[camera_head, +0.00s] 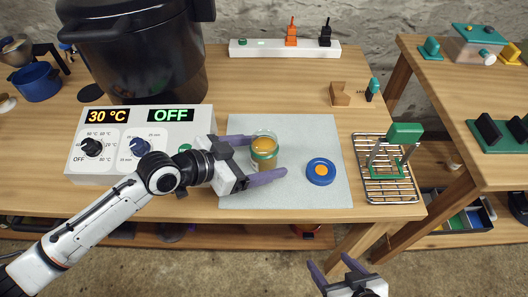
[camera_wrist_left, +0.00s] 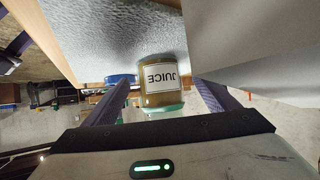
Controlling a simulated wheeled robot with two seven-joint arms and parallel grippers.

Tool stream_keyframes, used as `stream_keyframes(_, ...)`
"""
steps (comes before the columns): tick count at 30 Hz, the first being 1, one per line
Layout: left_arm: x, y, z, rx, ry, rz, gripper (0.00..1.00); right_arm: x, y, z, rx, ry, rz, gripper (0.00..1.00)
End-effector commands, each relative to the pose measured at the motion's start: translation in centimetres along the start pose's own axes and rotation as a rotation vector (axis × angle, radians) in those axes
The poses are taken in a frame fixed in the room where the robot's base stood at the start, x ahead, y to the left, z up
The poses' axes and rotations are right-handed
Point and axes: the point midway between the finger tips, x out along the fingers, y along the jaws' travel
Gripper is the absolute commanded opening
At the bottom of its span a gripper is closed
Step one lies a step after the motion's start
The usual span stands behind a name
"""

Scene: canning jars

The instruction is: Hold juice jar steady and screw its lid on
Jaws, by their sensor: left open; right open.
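The juice jar (camera_head: 264,155) stands upright on the grey mat (camera_head: 300,135), with orange-brown contents. Its JUICE label shows in the left wrist view (camera_wrist_left: 163,94). The lid (camera_head: 321,171), blue with an orange centre, lies on the mat to the right of the jar, apart from it. My left gripper (camera_head: 262,158) is open, with one purple finger on each side of the jar; I cannot tell whether they touch it. My right gripper (camera_head: 332,272) is open and empty, in front of the table edge at the bottom of the head view.
A control box (camera_head: 140,172) reading 30 °C and OFF and a large black pot (camera_head: 145,60) stand left of the mat. A wire rack (camera_head: 388,182) with a green-handled tool (camera_head: 404,134) is right. A power strip (camera_head: 262,48) and wooden block (camera_head: 350,95) are behind.

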Motion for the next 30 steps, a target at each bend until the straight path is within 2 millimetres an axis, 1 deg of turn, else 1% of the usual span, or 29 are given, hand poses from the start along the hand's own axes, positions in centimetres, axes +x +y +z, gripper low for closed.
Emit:
stream_keyframes(6, 0.01, -0.01, -0.02, 0.000, 0.000, 0.000, 0.80, -0.02, 0.00, -0.06, 0.000, 0.001, 0.000, 0.66)
stream_keyframes(8, 0.00, -0.01, -0.02, 0.000, 0.000, 0.000, 0.70, -0.02, 0.00, -0.07, 0.000, 0.002, 0.000, 0.66)
stream_keyframes(15, -0.01, -0.02, -0.02, 0.000, 0.000, 0.000, 0.30, -0.04, 0.00, -0.06, 0.000, 0.002, 0.000, 0.66)
stream_keyframes(30, -0.02, -0.01, 0.00, -0.001, 0.000, 0.000, 0.30, -0.11, -0.02, 0.11, 0.000, -0.002, 0.000, 0.66)
